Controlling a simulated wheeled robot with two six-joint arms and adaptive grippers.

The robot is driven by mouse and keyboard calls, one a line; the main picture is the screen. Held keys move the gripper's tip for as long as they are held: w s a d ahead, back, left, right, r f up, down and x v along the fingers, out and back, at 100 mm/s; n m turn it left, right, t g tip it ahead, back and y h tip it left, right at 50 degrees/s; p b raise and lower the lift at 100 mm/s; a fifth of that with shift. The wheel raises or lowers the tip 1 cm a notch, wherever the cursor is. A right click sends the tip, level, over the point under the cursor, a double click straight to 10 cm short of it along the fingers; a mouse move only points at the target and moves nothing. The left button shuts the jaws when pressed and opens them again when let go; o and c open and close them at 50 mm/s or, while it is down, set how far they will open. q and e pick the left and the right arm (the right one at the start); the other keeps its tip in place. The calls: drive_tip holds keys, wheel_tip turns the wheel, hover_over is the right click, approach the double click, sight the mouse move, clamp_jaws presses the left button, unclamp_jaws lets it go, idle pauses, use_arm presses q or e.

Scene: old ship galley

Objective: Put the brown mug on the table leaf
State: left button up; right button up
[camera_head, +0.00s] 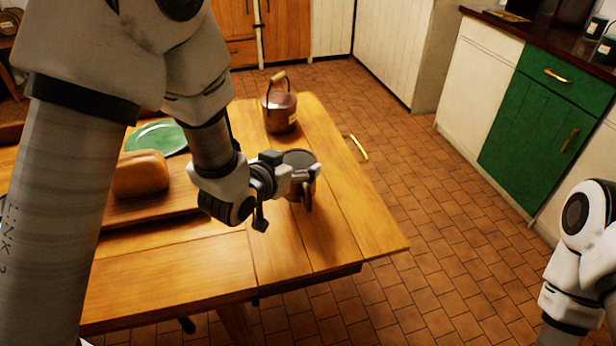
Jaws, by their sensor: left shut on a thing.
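My left gripper (304,173) is shut on the brown mug (299,158). The mug is upright, with its dark open top showing, and the gripper hides part of its side. It is over the right part of the wooden table, the table leaf (352,218). I cannot tell whether the mug's base touches the wood. Part of my right arm shows at the right edge, but its gripper is out of view.
A copper kettle (281,112) stands behind the mug. A loaf (140,174) on a wooden board (186,205) and a green plate (158,136) are to the left. The leaf is bare towards its front right corner. Green and white cabinets (530,125) stand across the tiled floor.

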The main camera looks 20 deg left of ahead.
sight(311, 157)
use_arm(q)
drive_tip(key=w+d, duration=0.1)
drive_tip(key=w, duration=0.2)
drive_tip(key=shift+d, duration=0.35)
drive_tip(key=shift+w+d+f, duration=0.1)
drive_tip(key=shift+w+f, duration=0.1)
drive_tip(key=shift+f, duration=0.15)
wheel_tip(311, 157, down, 3)
drive_tip(key=shift+r, duration=0.15)
drive_tip(key=shift+f, duration=0.3)
drive_tip(key=o, duration=1.2)
